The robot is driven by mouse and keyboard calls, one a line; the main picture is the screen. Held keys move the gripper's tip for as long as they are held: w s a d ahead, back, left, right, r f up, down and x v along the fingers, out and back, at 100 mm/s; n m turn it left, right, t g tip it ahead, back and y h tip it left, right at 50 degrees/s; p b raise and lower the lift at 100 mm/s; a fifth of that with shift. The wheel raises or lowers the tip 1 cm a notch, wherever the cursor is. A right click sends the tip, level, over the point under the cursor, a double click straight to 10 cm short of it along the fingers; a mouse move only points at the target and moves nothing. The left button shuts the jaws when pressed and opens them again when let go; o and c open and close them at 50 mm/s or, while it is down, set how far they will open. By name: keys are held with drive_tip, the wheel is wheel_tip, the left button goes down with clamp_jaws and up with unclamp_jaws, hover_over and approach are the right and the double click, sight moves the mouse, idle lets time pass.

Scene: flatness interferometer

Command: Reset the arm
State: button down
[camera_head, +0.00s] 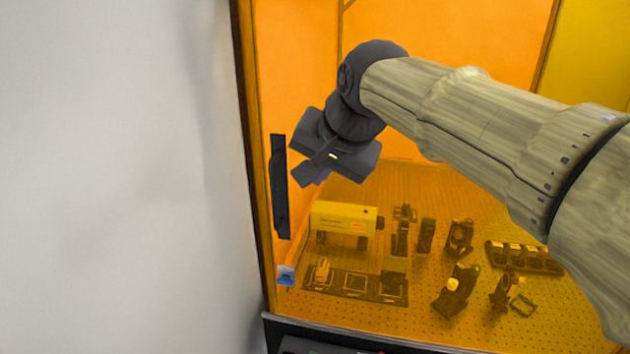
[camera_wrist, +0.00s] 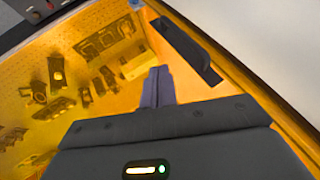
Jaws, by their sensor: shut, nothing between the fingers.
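My gripper (camera_head: 318,170) is in front of the orange see-through panel, just right of a dark vertical handle in the head view. In the wrist view the gripper's fingers (camera_wrist: 158,86) are together with nothing between them. My arm reaches in from the right of the head view, bent at the wrist. The handle (camera_head: 280,187) also shows in the wrist view (camera_wrist: 186,48), beside the fingers and apart from them.
Behind the orange panel (camera_head: 290,60) a perforated board (camera_head: 420,300) carries a yellow box-shaped device (camera_head: 343,220) and several small optical mounts (camera_head: 459,238). A dark-framed edge runs down beside a plain white wall (camera_head: 120,180) at left. A small blue label (camera_head: 286,276) is below the handle.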

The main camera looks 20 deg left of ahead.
drive_tip(key=shift+d, duration=0.1)
idle(0.3)
drive_tip(key=w+d+f+m+h, duration=0.1)
drive_tip(key=w+d+f+h, duration=0.15)
drive_tip(key=d+f, duration=0.7)
drive_tip(key=w+d+f+h, duration=0.1)
drive_tip(key=w+d+f, duration=0.2)
drive_tip(key=d+f, duration=0.7)
drive_tip(key=s+d+f+g+h, duration=0.1)
drive_tip(key=s+d+f, duration=0.4)
drive_tip(key=d, duration=0.3)
drive_tip(key=s+d+f+g+h, duration=0.1)
drive_tip(key=s+d+f, duration=0.5)
drive_tip(key=d, duration=0.3)
drive_tip(key=shift+s+f, duration=0.25)
drive_tip(key=shift+f, duration=0.45)
